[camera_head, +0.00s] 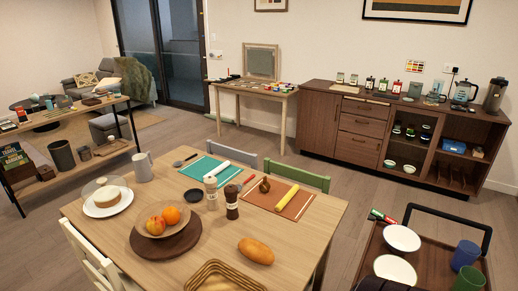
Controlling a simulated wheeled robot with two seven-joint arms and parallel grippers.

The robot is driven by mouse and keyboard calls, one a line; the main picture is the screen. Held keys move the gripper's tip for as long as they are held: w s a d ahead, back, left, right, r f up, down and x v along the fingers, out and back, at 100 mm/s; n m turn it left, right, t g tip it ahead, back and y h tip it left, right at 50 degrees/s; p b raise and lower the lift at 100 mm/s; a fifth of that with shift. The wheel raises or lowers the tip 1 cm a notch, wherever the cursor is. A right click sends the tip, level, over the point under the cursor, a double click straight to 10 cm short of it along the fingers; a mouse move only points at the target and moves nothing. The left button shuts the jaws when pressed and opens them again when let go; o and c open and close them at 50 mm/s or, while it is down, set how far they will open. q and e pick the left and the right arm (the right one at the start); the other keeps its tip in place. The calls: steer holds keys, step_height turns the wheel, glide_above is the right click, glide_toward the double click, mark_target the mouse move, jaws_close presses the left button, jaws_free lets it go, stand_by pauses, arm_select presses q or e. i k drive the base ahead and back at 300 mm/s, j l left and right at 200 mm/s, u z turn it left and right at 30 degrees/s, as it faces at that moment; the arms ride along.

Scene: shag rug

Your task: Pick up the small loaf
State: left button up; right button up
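The small loaf (256,251) is a golden-brown oval bread. It lies on the bare wood of the dining table (325,207), near its front right edge. A woven basket (225,276) is close in front of it to the left, cut off by the bottom of the view. Nothing covers the loaf. Neither of my grippers can be made out in the head view.
A wooden board with a fruit bowl (157,222) is left of the loaf. Two grinders (231,201) and an orange placemat (295,207) are behind it. A cart with white bowls (402,238) stands at the right. Chairs flank the table.

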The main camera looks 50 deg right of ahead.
mark_target(255, 250)
steer(key=j+z, duration=0.1)
steer(key=z, duration=1.6)
